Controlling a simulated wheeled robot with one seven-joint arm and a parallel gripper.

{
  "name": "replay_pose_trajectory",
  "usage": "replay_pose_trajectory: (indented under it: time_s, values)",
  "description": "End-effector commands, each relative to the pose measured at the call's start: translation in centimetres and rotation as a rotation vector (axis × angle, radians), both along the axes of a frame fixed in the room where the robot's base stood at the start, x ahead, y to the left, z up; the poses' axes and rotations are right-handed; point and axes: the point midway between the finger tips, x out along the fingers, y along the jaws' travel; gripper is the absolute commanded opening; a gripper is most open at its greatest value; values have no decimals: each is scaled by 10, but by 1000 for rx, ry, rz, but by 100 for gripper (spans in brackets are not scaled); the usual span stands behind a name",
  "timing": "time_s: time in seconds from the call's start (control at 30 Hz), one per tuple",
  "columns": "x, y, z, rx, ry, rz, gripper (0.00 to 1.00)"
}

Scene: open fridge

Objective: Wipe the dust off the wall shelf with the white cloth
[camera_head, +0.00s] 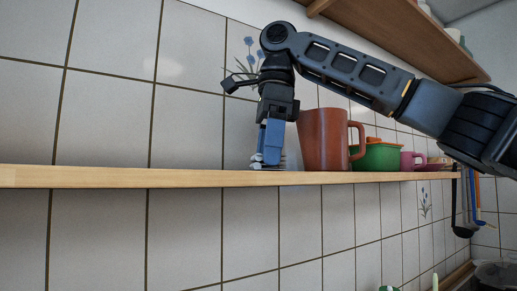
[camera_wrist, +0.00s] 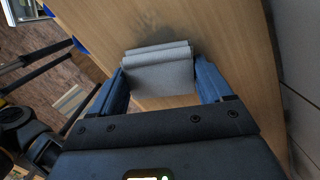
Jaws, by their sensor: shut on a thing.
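The wooden wall shelf (camera_head: 110,177) runs across the tiled wall in the head view, seen nearly edge-on. Its top also shows in the wrist view (camera_wrist: 235,40). My gripper (camera_head: 268,158) points down at the shelf, left of a brown mug. In the wrist view its blue fingers are shut on the folded cloth (camera_wrist: 158,72), which looks grey-white. The cloth is at the shelf surface; whether it presses on it is hard to tell. A dark smudge of dust (camera_wrist: 146,24) lies on the wood just beyond the cloth.
The large brown mug (camera_head: 324,140) stands close right of my gripper. A green pot (camera_head: 377,156) and a pink cup (camera_head: 408,161) stand farther right. An upper shelf (camera_head: 400,35) overhangs at top right. Utensils hang at the right end. The shelf's left part looks clear.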

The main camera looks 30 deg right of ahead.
Motion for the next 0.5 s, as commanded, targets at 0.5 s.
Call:
replay_pose_trajectory:
  time_s: [0.5]
  values:
    - [0, -30, 0, -2, 3, -4, 34]
